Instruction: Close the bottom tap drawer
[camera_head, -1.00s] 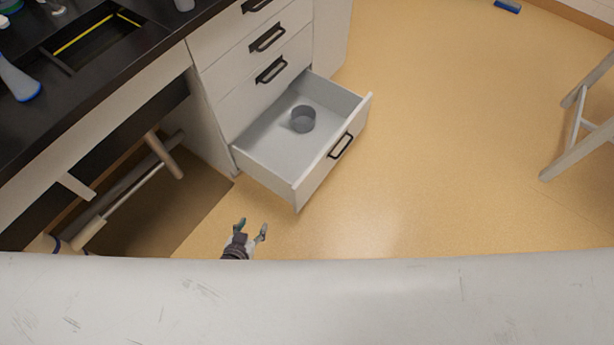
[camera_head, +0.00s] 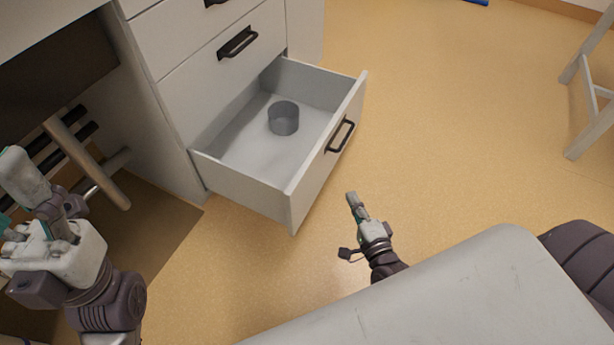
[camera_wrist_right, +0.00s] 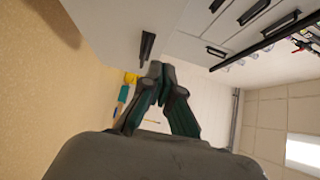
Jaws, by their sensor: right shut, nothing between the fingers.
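The bottom drawer (camera_head: 240,185) of the white cabinet is pulled well out in the head view. A round grey dish (camera_head: 284,118) stands inside it. Its front carries a black handle (camera_head: 340,135). My right gripper (camera_head: 353,200) is shut and empty, in front of the drawer front and apart from it. In the right wrist view its fingertips (camera_wrist_right: 161,72) are together, with a white panel (camera_wrist_right: 115,28) and a dark handle (camera_wrist_right: 147,47) just beyond. My left gripper (camera_head: 25,205) is at the left edge, left of the drawer; its finger opening is unclear.
The closed drawers (camera_head: 215,50) above have black handles. Dark space with pale bars (camera_head: 85,160) lies under the bench at left. A white stool or chair frame (camera_head: 590,100) stands at right. The tan floor (camera_head: 450,130) between is clear.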

